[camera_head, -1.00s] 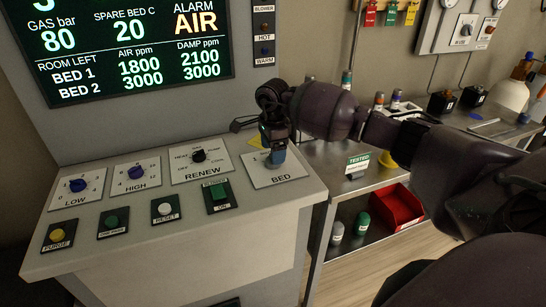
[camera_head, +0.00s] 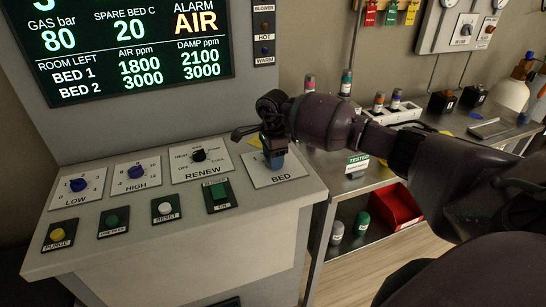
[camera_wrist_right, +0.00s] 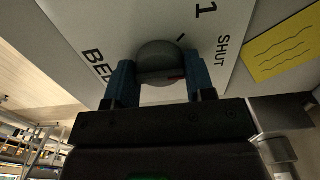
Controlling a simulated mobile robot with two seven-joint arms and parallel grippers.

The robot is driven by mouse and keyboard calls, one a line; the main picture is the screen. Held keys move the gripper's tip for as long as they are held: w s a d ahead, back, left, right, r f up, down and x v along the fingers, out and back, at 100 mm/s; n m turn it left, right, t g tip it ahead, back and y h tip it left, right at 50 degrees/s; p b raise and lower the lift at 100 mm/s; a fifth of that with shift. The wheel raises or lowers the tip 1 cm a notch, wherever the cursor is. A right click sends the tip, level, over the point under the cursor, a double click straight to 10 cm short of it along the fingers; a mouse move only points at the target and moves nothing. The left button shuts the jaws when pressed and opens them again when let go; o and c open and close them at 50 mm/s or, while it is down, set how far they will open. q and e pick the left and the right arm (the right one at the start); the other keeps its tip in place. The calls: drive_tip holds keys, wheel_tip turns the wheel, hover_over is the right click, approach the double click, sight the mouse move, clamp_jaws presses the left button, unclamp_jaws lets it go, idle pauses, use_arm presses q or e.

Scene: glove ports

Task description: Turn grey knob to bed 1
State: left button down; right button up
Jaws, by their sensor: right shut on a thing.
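The grey knob (camera_wrist_right: 158,62) shows in the right wrist view on the white BED plate, between the two blue fingers of my right gripper (camera_wrist_right: 160,82). The fingers are shut on it from both sides. A red mark shows on the knob near the right finger. The plate (camera_wrist_right: 88,18) carries the words BED and SHUT and a figure 1. In the head view my right gripper (camera_head: 274,160) points down onto the BED plate (camera_head: 290,175) and hides the knob. My left gripper is not in view.
The RENEW knob (camera_head: 199,155), HIGH knob (camera_head: 135,171) and LOW knob (camera_head: 77,185) stand to the left on the panel. A green switch (camera_head: 218,192) is close to the BED plate. A yellow note (camera_wrist_right: 284,46) lies beside the plate. A metal bench holding a red bin (camera_head: 397,207) is at right.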

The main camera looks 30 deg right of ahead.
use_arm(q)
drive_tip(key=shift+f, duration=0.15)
use_arm(e)
drive_tip(key=shift+f+n+b, duration=0.15)
drive_tip(key=shift+n+b, duration=0.55)
drive_tip(key=shift+b, duration=0.15)
drive_tip(key=n+b, duration=0.3)
drive_tip(key=n, duration=0.1)
drive_tip(key=shift+f, duration=0.1)
drive_tip(key=shift+n+b, duration=0.35)
drive_tip(key=shift+n, duration=0.05)
drive_tip(key=shift+n+b, duration=0.55)
drive_tip(key=shift+n, duration=0.35)
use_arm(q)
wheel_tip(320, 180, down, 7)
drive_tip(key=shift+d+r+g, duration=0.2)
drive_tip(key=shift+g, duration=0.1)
use_arm(e)
drive_tip(key=shift+r+n, duration=0.2)
drive_tip(key=shift+n, duration=0.2)
use_arm(q)
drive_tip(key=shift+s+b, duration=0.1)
drive_tip(key=shift+b, duration=0.2)
use_arm(e)
drive_tip(key=shift+r, duration=0.1)
drive_tip(key=o, duration=0.9)
